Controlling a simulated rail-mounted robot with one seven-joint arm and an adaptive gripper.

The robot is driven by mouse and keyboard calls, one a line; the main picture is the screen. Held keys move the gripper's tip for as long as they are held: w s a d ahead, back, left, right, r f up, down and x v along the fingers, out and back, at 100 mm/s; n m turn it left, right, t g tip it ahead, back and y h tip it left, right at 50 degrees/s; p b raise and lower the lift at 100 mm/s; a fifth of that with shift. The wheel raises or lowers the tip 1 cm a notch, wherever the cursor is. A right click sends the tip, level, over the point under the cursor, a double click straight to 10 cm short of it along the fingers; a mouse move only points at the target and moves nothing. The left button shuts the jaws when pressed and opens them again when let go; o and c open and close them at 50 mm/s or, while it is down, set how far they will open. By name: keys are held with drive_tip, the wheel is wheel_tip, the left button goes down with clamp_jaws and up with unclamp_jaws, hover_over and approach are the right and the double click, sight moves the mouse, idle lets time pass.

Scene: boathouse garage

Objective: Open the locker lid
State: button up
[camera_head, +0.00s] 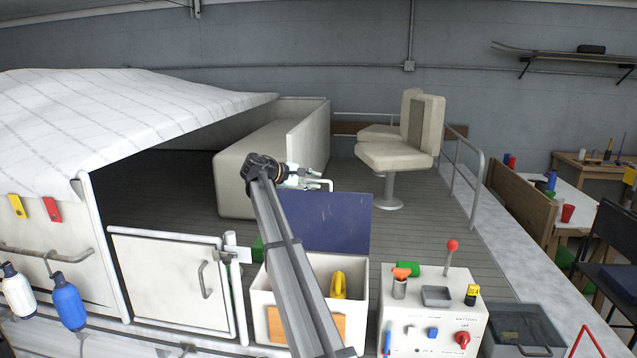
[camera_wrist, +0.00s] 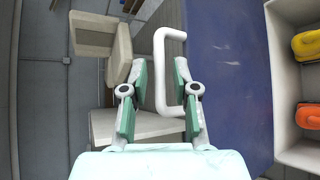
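The locker lid (camera_head: 335,222) is a dark blue panel that stands raised behind the open white locker (camera_head: 262,297). It also shows in the wrist view (camera_wrist: 228,80). A white loop handle (camera_head: 329,184) is at the lid's top edge, and in the wrist view the handle (camera_wrist: 160,75) projects from the lid. My gripper (camera_head: 310,175) is at the handle. In the wrist view its green-padded fingers (camera_wrist: 161,80) are apart, with the handle's outer bar between them. Contact with either finger cannot be told. My arm hides part of the locker and lid.
A yellow item (camera_head: 339,285) and an orange item (camera_head: 306,326) are in the locker. A control box (camera_head: 432,318) with a red-knobbed lever stands to the right. A white cabinet door (camera_head: 165,280) is to the left. A seat (camera_head: 400,154) stands behind.

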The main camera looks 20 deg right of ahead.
drive_tip(key=v, duration=0.9)
drive_tip(key=shift+a, duration=0.15)
drive_tip(key=s+a+f+g+y+b, duration=0.1)
drive_tip(key=s+a+f+y, duration=0.25)
drive_tip(key=s+f, duration=1.2)
drive_tip(key=s+a+f+g+y+b, duration=0.3)
drive_tip(key=s+f, duration=0.4)
drive_tip(key=f, duration=1.7)
drive_tip(key=s+a+f+y, duration=0.4)
drive_tip(key=s+f, duration=0.8)
drive_tip(key=f, duration=0.8)
drive_tip(key=s+a+f+m+g, duration=0.2)
drive_tip(key=s+a+f, duration=0.2)
drive_tip(key=s+f, duration=1)
drive_tip(key=s+a+f+m+y, duration=0.1)
drive_tip(key=s+f, duration=0.1)
drive_tip(key=s, duration=0.5)
drive_tip(key=s+a+f+m+g+y, duration=0.1)
drive_tip(key=s+a+f, duration=0.1)
drive_tip(key=s, duration=0.6)
drive_tip(key=s+a+f+m+g+y, duration=0.1)
drive_tip(key=s+f, duration=0.1)
drive_tip(key=s, duration=0.6)
drive_tip(key=shift+s+a+f+m, duration=0.15)
drive_tip(key=shift+a+f+m, duration=0.15)
drive_tip(key=shift+a+m, duration=0.1)
